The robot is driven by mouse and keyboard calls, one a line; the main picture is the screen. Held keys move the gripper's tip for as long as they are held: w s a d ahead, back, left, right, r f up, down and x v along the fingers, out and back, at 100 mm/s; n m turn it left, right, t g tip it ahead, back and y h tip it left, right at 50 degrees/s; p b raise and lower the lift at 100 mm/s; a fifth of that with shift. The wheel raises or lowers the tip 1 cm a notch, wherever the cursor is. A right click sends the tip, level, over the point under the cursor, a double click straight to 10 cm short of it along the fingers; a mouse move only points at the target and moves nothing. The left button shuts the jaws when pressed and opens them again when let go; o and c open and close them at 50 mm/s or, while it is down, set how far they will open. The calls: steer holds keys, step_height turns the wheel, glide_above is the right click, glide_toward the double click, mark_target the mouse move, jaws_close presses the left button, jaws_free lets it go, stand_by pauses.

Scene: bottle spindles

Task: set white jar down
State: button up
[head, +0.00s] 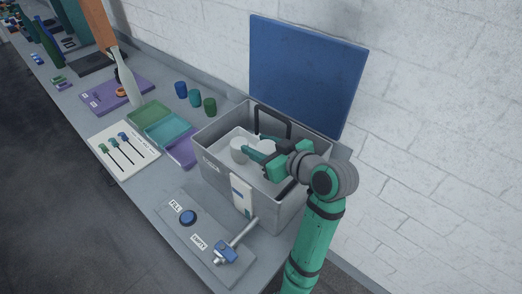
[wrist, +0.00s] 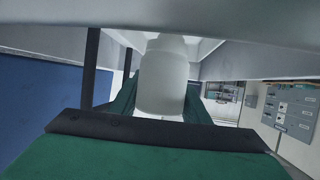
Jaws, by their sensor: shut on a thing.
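My gripper (head: 254,146) reaches into the grey open box (head: 212,172) from the right. In the wrist view its green fingers (wrist: 161,100) close on the two sides of a white jar (wrist: 164,72), which fills the gap between them. In the head view a white jar (head: 266,146) shows at my fingertips, partly hidden by them. Another white round shape (head: 238,150) stands just left of it inside the box. I cannot tell whether the held jar touches the box floor.
The box has a dark handle (head: 272,108) and a blue lid (head: 306,75) raised behind it. Green, teal and purple trays (head: 166,131) lie to its left. A panel with a blue button (head: 188,217) and a lever (head: 228,250) is in front. Three small cups (head: 195,97) stand behind.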

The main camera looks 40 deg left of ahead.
steer(key=f, duration=0.3)
steer(key=shift+w+a+f, duration=0.1)
steer(key=shift+w, duration=0.3)
steer(key=shift+f, duration=0.35)
steer(key=shift+s+a, duration=0.1)
steer(key=shift+f, duration=0.65)
steer(key=o, duration=1.2)
steer(key=shift+f, duration=0.15)
